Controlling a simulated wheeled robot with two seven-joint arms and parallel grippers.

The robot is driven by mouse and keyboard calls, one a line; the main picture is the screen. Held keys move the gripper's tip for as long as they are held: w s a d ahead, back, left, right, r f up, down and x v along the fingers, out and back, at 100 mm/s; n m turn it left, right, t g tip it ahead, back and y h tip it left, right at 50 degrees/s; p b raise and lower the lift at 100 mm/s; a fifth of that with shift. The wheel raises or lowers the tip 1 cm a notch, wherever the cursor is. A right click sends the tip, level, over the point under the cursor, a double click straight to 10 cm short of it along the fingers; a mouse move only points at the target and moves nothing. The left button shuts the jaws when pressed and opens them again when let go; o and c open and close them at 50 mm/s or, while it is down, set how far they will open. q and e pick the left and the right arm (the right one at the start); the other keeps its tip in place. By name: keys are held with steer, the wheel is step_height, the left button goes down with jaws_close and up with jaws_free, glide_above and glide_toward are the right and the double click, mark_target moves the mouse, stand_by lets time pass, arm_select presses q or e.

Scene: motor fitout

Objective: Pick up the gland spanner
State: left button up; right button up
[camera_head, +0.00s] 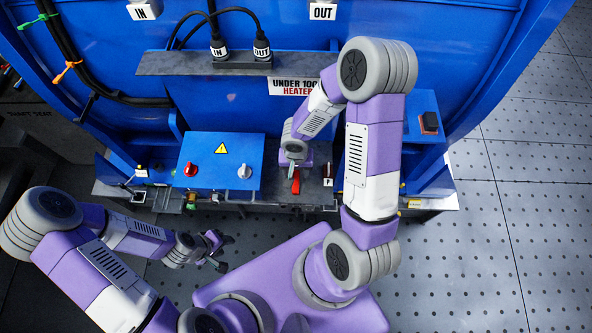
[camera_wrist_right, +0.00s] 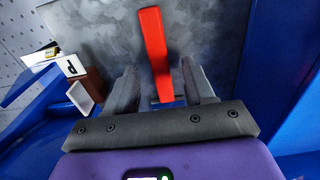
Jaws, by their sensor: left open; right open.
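A red bar-shaped tool (camera_head: 295,183), which I take for the gland spanner, lies on the grey ledge under the blue machine. In the right wrist view the red tool (camera_wrist_right: 154,45) runs away from me, its near end between my right fingers. My right gripper (camera_head: 293,166) is open and comes down over the tool's far end in the head view. In the wrist view a finger of the right gripper (camera_wrist_right: 160,78) stands on each side of the tool with gaps visible. My left gripper (camera_head: 222,250) is open and empty, low on the left, away from the ledge.
A blue control box (camera_head: 220,165) with red and white knobs stands left of the right gripper. A small brown and white holder marked P (camera_wrist_right: 85,90) lies left of the fingers. Blue walls flank the ledge.

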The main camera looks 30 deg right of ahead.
mark_target(296, 175)
steer(key=shift+f, duration=0.8)
jaws_close()
steer(key=shift+r, duration=0.15)
step_height(296, 175, up, 10)
steer(key=p, duration=0.3)
